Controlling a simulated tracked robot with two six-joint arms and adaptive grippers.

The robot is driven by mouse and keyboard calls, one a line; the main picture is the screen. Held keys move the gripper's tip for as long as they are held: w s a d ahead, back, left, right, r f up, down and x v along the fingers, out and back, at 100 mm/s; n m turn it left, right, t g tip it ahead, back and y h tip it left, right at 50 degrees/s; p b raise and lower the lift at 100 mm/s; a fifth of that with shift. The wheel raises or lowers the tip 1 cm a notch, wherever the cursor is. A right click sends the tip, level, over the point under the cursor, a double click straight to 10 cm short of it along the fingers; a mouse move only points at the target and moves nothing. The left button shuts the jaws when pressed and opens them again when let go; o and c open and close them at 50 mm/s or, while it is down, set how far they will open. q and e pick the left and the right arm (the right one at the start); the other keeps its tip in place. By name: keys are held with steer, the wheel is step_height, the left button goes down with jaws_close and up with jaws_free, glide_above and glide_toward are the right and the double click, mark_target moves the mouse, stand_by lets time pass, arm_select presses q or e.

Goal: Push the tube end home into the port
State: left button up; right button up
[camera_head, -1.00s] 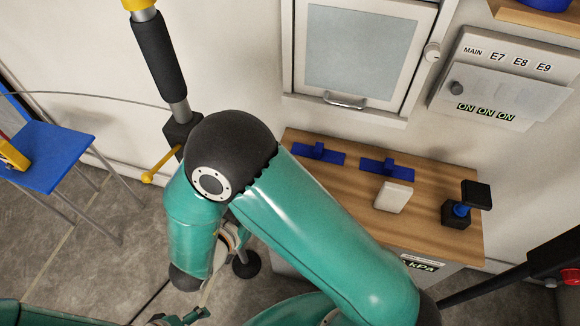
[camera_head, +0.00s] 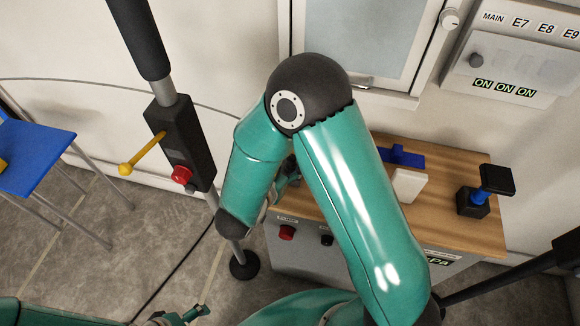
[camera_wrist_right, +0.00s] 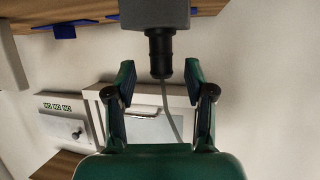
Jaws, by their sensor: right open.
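In the right wrist view my right gripper (camera_wrist_right: 160,80) is open. Its two fingers stand on either side of a black stepped fitting (camera_wrist_right: 160,52) without visibly touching it. The fitting joins a grey block (camera_wrist_right: 154,14) at the top of the view. A thin grey tube (camera_wrist_right: 170,105) runs from the fitting's end and passes behind the gripper. I cannot tell how far the tube end sits in the port. In the head view my right forearm mostly hides the right gripper (camera_head: 287,172). My left gripper (camera_head: 190,316) shows small at the bottom edge; its jaw state is unclear.
A post carries a black box (camera_head: 180,143) with a yellow lever (camera_head: 140,155) and red button. A wooden-topped cabinet (camera_head: 455,218) holds blue pieces, a white block and a black-topped plunger. A blue table (camera_head: 30,150) stands left. A thin line (camera_head: 110,82) arcs along the wall.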

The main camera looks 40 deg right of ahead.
steer(key=shift+b+x, duration=0.3)
steer(key=shift+x, duration=0.9)
steer(key=shift+f, duration=0.1)
jaws_close()
steer(key=shift+w, duration=0.1)
